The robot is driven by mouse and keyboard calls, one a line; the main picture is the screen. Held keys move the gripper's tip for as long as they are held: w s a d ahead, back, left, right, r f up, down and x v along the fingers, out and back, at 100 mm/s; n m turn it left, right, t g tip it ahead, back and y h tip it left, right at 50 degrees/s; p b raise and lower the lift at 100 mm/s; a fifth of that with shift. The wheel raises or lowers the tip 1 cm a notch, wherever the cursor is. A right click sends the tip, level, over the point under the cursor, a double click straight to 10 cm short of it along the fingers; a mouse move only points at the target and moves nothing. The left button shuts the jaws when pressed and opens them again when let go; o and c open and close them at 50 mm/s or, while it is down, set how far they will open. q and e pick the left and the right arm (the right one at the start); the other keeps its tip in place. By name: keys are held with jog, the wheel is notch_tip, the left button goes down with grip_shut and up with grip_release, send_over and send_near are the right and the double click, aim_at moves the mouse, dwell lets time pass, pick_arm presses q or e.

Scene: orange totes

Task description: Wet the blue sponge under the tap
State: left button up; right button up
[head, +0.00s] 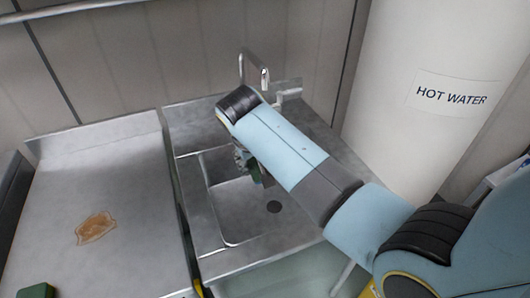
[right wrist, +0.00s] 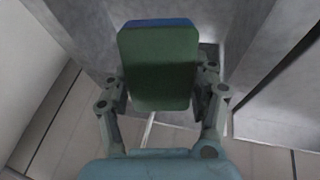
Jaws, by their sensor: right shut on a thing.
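My right gripper (head: 243,158) is over the sink, mostly hidden behind my own forearm. I cannot tell whether the sponge is directly under the spout or whether water runs. My left gripper is out of view.
A metal counter (head: 110,190) left of the sink bears an orange-brown stain (head: 95,228). A green and yellow sponge (head: 36,291) lies at its lower left. A white tank (head: 425,60) labelled HOT WATER stands close on the right. The wall is just behind the tap.

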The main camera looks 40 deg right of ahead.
jog(key=shift+a+r, duration=0.15)
jog(key=shift+r, duration=0.15)
jog(key=shift+a+r, duration=0.1)
jog(key=shift+w, duration=0.2)
jog(key=shift+w+d, duration=0.15)
jog(key=shift+d, duration=0.1)
jog(key=shift+w+d+f, duration=0.25)
jog(key=shift+w+d, duration=0.2)
jog(key=shift+d, duration=0.15)
jog(key=shift+w+d+f, duration=0.2)
jog(key=shift+w+d, duration=0.25)
jog(key=shift+d, duration=0.15)
jog(key=shift+w+d, duration=0.25)
jog(key=shift+w, duration=0.05)
pick_arm(q)
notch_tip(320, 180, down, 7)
jog(key=b, duration=0.7)
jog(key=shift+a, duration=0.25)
pick_arm(e)
jog(key=w+d+f, duration=0.2)
jog(key=w+d, duration=0.4)
jog(key=d, duration=0.1)
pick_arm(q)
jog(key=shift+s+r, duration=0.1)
